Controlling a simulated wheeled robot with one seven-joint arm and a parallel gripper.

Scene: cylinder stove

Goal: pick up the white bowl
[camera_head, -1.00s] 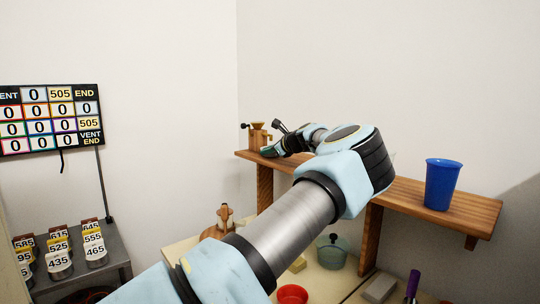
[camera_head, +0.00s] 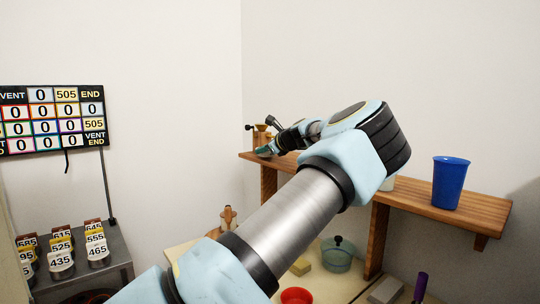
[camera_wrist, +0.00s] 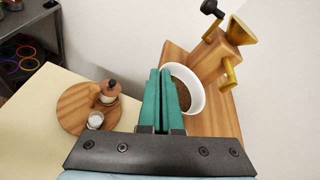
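The white bowl (camera_wrist: 197,96) shows in the wrist view with brown contents inside, over or on the wooden shelf (camera_wrist: 222,118). My gripper (camera_wrist: 162,70) has its two green fingers close together, with a thin gap between them. The bowl's left wall lines up with that gap, and the right finger hides part of the bowl. The fingers look shut on the rim, though the contact itself is hidden. In the head view my gripper (camera_head: 264,152) is small at the shelf's left end, and the bowl cannot be made out there.
A wooden grinder (camera_wrist: 215,55) with a brass funnel stands close beside the bowl. A round wooden board (camera_wrist: 76,112) with a small jar is on the lower table. A blue cup (camera_head: 450,183) stands on the shelf's right part. The wall is close behind.

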